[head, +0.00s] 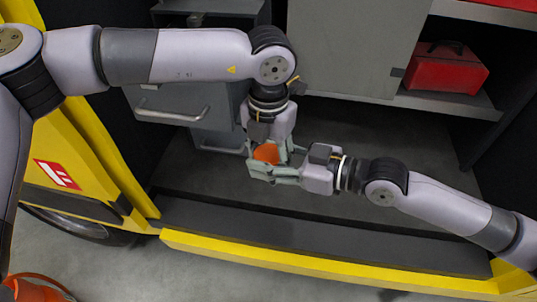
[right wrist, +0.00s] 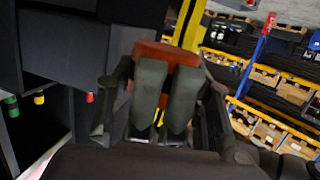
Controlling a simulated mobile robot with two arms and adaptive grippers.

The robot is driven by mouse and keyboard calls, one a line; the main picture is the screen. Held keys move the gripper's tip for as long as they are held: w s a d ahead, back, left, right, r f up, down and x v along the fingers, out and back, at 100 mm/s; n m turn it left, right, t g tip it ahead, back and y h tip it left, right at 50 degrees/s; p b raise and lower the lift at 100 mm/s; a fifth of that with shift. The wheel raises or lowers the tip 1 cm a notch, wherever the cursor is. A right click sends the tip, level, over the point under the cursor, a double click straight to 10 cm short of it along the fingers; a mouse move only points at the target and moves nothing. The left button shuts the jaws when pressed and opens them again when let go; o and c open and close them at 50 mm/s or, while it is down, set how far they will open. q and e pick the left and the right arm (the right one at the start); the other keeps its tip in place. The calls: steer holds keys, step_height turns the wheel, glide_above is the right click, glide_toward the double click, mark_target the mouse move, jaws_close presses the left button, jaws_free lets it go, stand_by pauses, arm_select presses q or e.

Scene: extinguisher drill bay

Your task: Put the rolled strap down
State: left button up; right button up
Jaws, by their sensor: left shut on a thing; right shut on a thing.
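The rolled strap (head: 266,153) is orange and is held in the air between my two grippers, over the open vehicle compartment. My left gripper (head: 268,147) comes down on it from above and is shut on it. My right gripper (head: 262,170) reaches in from the right and is shut on the same strap from the near side. The fingers hide much of the strap. In the right wrist view the strap (right wrist: 168,52) shows as an orange band behind the fingertips of my right gripper (right wrist: 166,85).
A grey drawer (head: 172,108) with a bar handle stands at the back left. A red toolbox (head: 445,68) sits on a shelf at the right. The compartment floor (head: 390,140) has bare room. A yellow-edged sill (head: 330,268) runs along the front.

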steer(key=o, duration=1.4)
